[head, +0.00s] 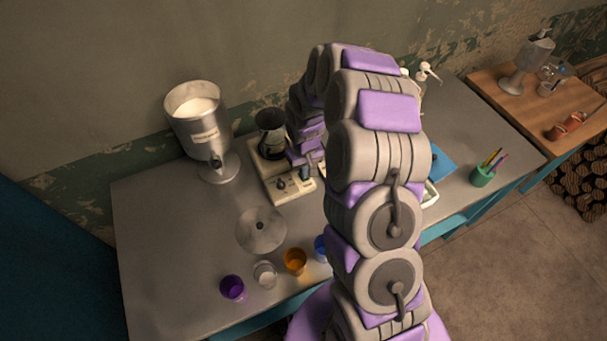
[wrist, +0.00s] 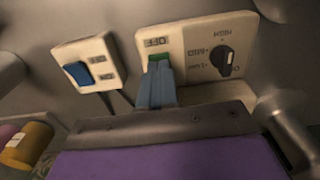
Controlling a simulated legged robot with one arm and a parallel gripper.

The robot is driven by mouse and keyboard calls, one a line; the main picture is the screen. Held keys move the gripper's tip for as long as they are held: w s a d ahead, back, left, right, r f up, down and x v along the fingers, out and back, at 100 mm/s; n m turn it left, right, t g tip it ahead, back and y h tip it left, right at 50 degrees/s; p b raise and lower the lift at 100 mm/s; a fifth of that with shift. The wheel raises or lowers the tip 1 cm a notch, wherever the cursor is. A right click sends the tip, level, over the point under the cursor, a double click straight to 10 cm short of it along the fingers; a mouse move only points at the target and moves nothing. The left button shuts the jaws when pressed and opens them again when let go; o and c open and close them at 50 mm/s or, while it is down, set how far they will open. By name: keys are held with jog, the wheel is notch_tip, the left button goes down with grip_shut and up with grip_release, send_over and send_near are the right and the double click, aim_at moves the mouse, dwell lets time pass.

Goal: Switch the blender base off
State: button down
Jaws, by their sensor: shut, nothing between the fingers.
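The cream blender base (head: 272,176) stands on the grey table, with a dark jug (head: 271,133) at its back. My gripper (wrist: 156,72) is shut and empty. In the head view, my arm covers the base's right side.
A second cream box with a blue switch (wrist: 76,74) is beside the panel. A metal milk dispenser (head: 203,135) stands left of the base. A round metal lid (head: 261,230) and several small cups, one purple (head: 232,288) and one orange (head: 295,261), are in front.

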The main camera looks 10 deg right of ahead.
jog(key=shift+f, duration=0.6)
dwell(0.4)
jog(key=shift+r, duration=0.1)
jog(key=shift+r+p, duration=0.7)
jog(key=shift+r, duration=1.45)
jog(key=shift+r+p, duration=0.35)
jog(key=shift+r, duration=0.9)
